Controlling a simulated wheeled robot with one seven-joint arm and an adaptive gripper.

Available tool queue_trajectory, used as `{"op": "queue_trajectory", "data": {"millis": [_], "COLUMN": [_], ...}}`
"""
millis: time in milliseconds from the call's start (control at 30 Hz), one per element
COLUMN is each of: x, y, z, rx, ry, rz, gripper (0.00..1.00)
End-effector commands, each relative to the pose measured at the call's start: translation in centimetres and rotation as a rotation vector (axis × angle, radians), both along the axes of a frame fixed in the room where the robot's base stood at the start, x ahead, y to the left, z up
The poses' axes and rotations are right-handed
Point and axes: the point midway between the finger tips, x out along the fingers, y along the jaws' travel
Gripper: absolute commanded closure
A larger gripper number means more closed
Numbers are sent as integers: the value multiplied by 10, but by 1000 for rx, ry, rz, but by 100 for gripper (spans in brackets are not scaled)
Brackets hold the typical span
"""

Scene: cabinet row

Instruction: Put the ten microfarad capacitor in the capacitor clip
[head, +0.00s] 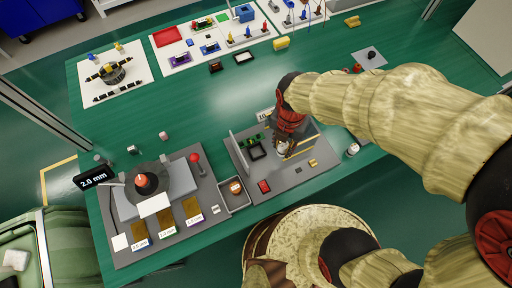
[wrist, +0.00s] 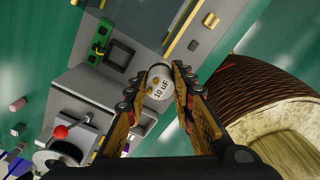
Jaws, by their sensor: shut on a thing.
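The ten microfarad capacitor (wrist: 160,84) is a pale cylinder with "10 uF" printed on it, held between my fingertips in the wrist view. It also shows as a whitish end below the gripper in the head view (head: 282,149). My gripper (wrist: 158,92) is shut on it, above the grey board (head: 250,181) in the head view (head: 284,145). I cannot tell whether the capacitor touches the board. The capacitor clip is not clearly identifiable; the gripper and capacitor cover part of the board.
A small white cylinder (head: 352,149) stands to the right. A grey bin (head: 238,201) and a red-knobbed lever (head: 195,158) are to the left.

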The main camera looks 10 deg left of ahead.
Motion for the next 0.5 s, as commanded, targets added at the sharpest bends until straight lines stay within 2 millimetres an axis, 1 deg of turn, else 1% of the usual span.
{"op": "queue_trajectory", "data": {"millis": [33, 167, 200, 333, 400, 500], "x": [5, 17, 19, 27, 30, 33], "y": [12, 38, 45, 61, 68, 75], "z": [-9, -22, -28, -52, -60, -67], "rx": [-1, 0, -1, -2, -1, 0], "ry": [2, 1, 2, 3, 2, 1], "rz": [6, 5, 3, 1, 1, 0], "gripper": [100, 100, 100, 100, 100, 100]}}
